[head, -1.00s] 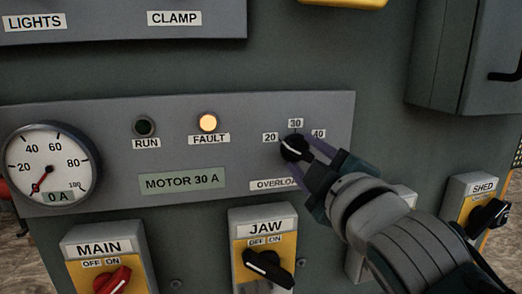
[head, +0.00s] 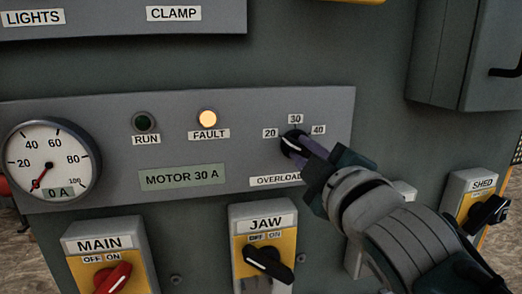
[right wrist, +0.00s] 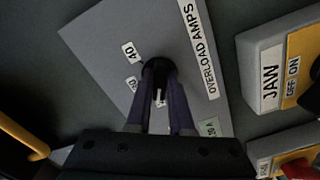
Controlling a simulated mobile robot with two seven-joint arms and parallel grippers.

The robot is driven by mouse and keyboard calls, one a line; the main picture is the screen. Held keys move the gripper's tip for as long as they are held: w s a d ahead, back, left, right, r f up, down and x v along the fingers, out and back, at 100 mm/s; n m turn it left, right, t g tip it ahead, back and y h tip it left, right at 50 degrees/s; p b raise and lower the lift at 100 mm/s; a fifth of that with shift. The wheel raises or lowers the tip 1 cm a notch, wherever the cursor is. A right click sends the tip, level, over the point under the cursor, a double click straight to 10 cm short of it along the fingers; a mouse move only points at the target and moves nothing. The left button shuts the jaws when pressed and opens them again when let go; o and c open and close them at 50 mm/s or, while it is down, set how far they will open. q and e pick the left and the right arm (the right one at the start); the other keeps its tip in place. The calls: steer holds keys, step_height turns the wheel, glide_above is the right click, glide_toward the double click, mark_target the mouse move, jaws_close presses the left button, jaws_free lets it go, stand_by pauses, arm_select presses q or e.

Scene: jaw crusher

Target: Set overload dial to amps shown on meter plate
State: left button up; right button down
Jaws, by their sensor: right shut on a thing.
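The black overload dial (head: 292,141) sits on the grey panel below the labels 20, 30 and 40. Its white pointer line leans up and left, around the 20 to 30 side; the exact setting is partly hidden by the fingers. The plate (head: 181,178) reads MOTOR 30 A. My right gripper (head: 304,149) reaches in from the lower right and is shut on the dial. In the right wrist view its two purple fingers hold the dial (right wrist: 157,67) on both sides. My left gripper is not in view.
The round meter (head: 50,162) reads 0 A. The FAULT lamp (head: 208,119) glows orange and the RUN lamp (head: 144,122) is dark. The JAW switch (head: 267,264) and red MAIN switch (head: 112,280) stand below, and the SHED switch (head: 486,212) at right.

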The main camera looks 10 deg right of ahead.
steer(key=shift+m, duration=0.3)
steer(key=m, duration=0.5)
steer(key=shift+m, duration=0.3)
steer(key=m, duration=0.5)
steer(key=shift+a+m, duration=0.15)
steer(key=shift+m, duration=0.15)
stand_by(0.5)
steer(key=c, duration=0.8)
jaws_free()
steer(key=shift+f, duration=0.1)
